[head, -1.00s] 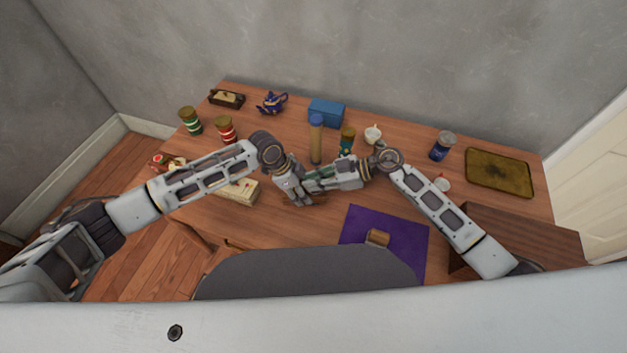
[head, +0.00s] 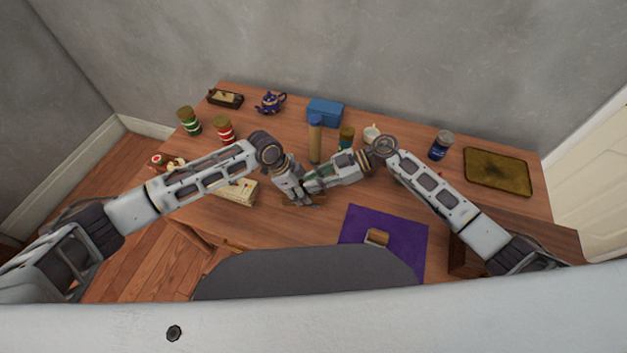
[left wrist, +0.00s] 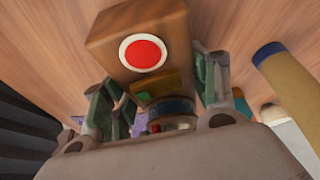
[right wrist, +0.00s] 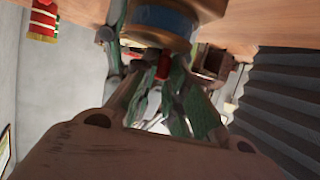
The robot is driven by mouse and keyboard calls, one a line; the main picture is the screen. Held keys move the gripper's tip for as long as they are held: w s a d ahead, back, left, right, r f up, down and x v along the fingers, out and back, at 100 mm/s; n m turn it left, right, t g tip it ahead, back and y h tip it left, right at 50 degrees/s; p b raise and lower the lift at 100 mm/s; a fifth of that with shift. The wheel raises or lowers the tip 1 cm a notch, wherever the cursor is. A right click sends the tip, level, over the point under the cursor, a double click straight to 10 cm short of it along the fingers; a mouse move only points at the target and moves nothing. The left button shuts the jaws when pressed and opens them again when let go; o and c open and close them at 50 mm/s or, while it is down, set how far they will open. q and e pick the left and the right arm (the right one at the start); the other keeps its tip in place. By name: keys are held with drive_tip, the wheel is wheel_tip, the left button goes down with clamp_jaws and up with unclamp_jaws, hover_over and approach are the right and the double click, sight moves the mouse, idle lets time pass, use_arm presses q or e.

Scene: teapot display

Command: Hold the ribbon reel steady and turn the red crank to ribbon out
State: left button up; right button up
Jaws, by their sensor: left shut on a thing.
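The ribbon reel shows in the left wrist view as a wooden block (left wrist: 112,40) with a red disc in a white ring. In the right wrist view its round wooden part and blue ribbon band (right wrist: 160,20) show at the top. My left gripper (left wrist: 165,85) has a finger on each side of the block and is shut on it. The red crank (right wrist: 163,67) shows small between the fingers of my right gripper (right wrist: 155,60), just below the reel. Whether those fingers press on it is unclear. In the head view both grippers meet mid-table and hide most of the reel.
A purple mat (head: 405,222) with a small wooden object (head: 376,237) lies at the front right. A tan cylinder with a blue top (head: 315,145) and a blue box (head: 326,112) stand behind the grippers. A cream box (head: 240,193) sits to the left, near my left forearm.

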drive_tip(key=o, duration=0.4)
drive_tip(key=shift+d, duration=0.1)
drive_tip(key=shift+v, duration=5.9)
